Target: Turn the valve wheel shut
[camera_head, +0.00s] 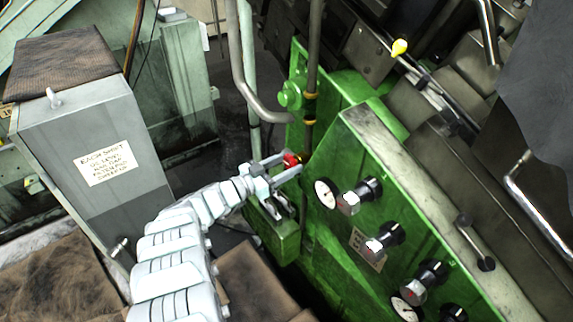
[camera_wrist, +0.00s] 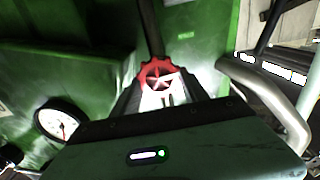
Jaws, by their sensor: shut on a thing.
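The valve wheel is a small red handwheel (camera_head: 291,159) on the side of the green machine, below a thin vertical pipe. In the wrist view the red wheel (camera_wrist: 159,74) shows its rim and spokes from the front. My gripper (camera_head: 285,167) reaches it from the left and is shut on it, with one finger on each side of the rim. In the wrist view the fingers of my gripper (camera_wrist: 163,92) rise to both sides of the wheel. The lower part of the wheel is partly hidden by the fingers and gripper body.
A pressure gauge (camera_head: 326,193) and several black knobs (camera_head: 370,189) sit on the green panel right of the wheel. A bent grey pipe (camera_head: 243,90) runs down at the upper left of the wheel. A grey cabinet (camera_head: 92,140) with a label stands at the left.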

